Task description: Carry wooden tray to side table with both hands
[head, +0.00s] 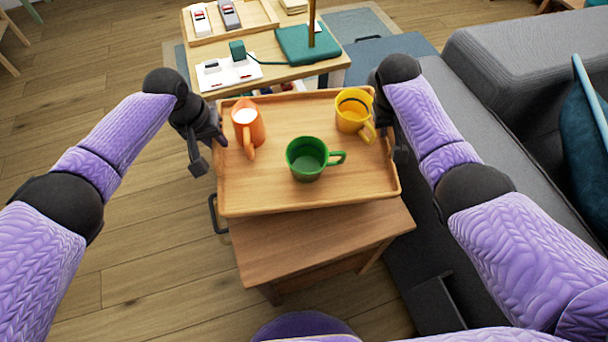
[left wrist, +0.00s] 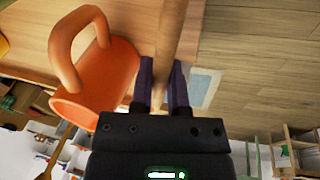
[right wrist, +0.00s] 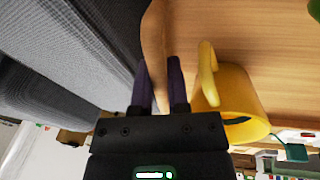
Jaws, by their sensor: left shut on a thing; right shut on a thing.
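The wooden tray (head: 285,190) is level in front of me and carries an orange mug (head: 248,125), a green mug (head: 306,160) and a yellow mug (head: 352,112), all upright. My left gripper (head: 219,137) is shut on the tray's left rim, which shows between its fingers in the left wrist view (left wrist: 168,40). My right gripper (head: 386,122) is shut on the right rim, seen in the right wrist view (right wrist: 154,40). A small wooden side table (head: 315,240) is directly below the tray, mostly covered by it. I cannot tell whether they touch.
A grey sofa (head: 520,140) runs close along the right. Behind the tray stands another wooden table (head: 275,50) with a white power strip (head: 228,73), a teal lamp base (head: 308,44) and a small tray of items. Wooden floor (head: 120,260) is clear at the left.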

